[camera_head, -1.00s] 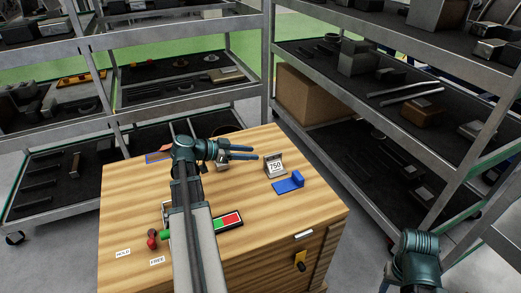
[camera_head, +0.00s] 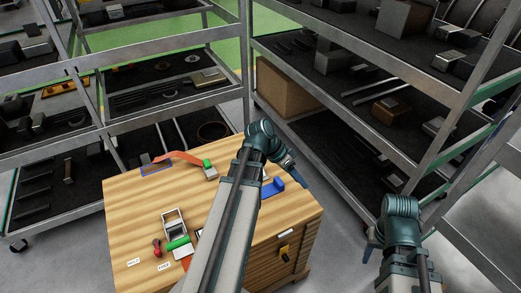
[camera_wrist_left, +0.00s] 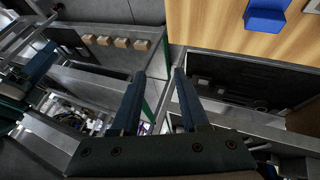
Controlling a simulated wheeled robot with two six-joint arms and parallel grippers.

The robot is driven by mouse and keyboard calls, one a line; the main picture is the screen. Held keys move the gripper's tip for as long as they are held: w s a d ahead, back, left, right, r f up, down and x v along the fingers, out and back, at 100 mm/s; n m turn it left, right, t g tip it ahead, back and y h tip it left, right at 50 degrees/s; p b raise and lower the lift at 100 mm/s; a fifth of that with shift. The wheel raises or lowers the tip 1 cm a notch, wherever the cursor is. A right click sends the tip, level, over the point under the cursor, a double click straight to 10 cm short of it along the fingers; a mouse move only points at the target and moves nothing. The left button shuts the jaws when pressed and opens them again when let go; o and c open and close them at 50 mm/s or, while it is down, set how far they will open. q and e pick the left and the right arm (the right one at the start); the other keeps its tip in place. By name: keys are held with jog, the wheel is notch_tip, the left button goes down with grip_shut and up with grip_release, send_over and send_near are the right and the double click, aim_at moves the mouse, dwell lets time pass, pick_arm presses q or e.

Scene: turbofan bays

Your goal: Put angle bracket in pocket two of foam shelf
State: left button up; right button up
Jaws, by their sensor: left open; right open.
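I cannot pick out the angle bracket with certainty. A blue L-shaped piece (camera_head: 274,186) lies near the right edge of the wooden cabinet top, partly behind my left arm; it also shows in the left wrist view (camera_wrist_left: 265,18). Dark foam-lined shelves hold several parts at the left (camera_head: 150,97) and right (camera_head: 345,100); pocket two cannot be told. My left gripper (camera_head: 302,178) is open and empty, past the cabinet's right edge; its spread fingers show in the left wrist view (camera_wrist_left: 159,74). My right gripper (camera_head: 371,250) is low at the right, its fingers hardly visible.
The wooden cabinet top (camera_head: 130,210) holds a green-ended part with an orange strap (camera_head: 190,158), a grey frame (camera_head: 173,220) and a red knob (camera_head: 157,247). Floor shows between cabinet and right rack (camera_head: 335,200).

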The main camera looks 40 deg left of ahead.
pick_arm(q)
jog(key=s+d+r+g+y+p, duration=0.1)
jog(key=s+d+r+y+p, duration=0.2)
jog(key=d+r+p, duration=0.5)
jog(key=s+d+r+n+g+y+p, duration=0.1)
jog(key=s+d+r+g+y+p, duration=0.1)
jog(key=s+d+r+y+p, duration=0.2)
jog(key=s+d+r+p, duration=0.2)
jog(key=d+r+p, duration=0.2)
jog(key=d+p, duration=0.1)
jog(key=shift+s+d+r+p, duration=0.15)
jog(key=shift+d+r+p, duration=0.15)
jog(key=shift+d, duration=0.15)
jog(key=shift+o, duration=0.4)
jog(key=shift+s+d+r+y, duration=0.15)
jog(key=shift+d+r+y, duration=0.05)
jog(key=shift+y, duration=0.1)
jog(key=shift+s, duration=0.15)
pick_arm(e)
notch_tip(320, 180, up, 21)
